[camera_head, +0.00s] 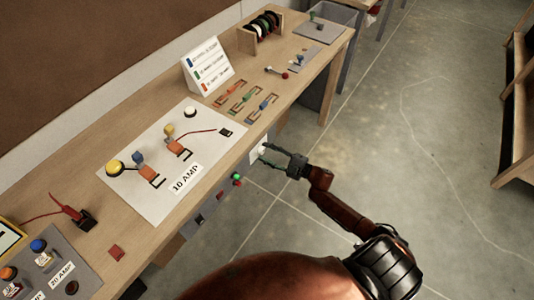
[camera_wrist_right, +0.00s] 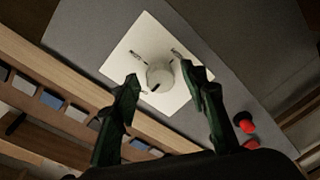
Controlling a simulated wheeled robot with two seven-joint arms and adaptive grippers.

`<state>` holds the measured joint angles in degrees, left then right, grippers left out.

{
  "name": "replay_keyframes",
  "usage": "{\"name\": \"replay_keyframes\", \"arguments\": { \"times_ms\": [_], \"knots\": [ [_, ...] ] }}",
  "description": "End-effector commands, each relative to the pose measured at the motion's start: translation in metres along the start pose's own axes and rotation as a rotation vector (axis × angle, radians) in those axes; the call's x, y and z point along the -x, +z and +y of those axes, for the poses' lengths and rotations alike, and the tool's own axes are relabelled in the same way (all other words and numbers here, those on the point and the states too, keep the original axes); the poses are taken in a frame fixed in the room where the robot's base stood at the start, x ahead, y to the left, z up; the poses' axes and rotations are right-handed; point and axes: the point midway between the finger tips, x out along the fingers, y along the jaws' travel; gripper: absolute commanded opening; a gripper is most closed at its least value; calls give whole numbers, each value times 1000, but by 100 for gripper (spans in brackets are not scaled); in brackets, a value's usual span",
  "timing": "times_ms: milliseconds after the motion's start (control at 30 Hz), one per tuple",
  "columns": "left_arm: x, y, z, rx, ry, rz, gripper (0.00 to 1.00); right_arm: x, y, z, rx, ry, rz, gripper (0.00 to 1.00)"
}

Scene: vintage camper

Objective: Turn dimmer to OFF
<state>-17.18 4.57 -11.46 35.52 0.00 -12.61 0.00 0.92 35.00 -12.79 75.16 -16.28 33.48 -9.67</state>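The dimmer is a round white knob (camera_wrist_right: 160,75) on a white square plate (camera_wrist_right: 178,101) with small dark markings, too small to read. The plate also shows in the head view (camera_head: 254,156), on the front side of the workbench. My right gripper (camera_head: 270,156) is at the plate. In the right wrist view its two green fingers (camera_wrist_right: 160,77) are apart, one on each side of the knob. A gap shows beside the knob, and I cannot tell whether either fingertip touches it. My left gripper is not in view.
Red and green buttons (camera_head: 237,179) sit on the bench front beside the plate; two red ones show in the wrist view (camera_wrist_right: 245,124). The wooden bench (camera_head: 200,107) carries a 10 AMP board (camera_head: 168,189), a sign (camera_head: 207,67) and coloured parts. The floor (camera_head: 420,150) to the right is clear.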

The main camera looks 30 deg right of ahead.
Motion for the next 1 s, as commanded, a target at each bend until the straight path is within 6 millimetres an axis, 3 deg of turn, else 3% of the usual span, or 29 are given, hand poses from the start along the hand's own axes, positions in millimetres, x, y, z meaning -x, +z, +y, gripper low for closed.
{"name": "replay_keyframes", "arguments": {
  "times_ms": [367, 800, 1000],
  "knots": [
    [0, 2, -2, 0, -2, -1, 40, 6, 0, 0, -1, 0, 0, 42],
    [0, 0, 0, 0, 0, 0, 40, 90, 0, 0, -1, -1, -1, 42],
    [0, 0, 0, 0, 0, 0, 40, 114, 0, 0, -1, 0, 0, 42]
  ]
}}
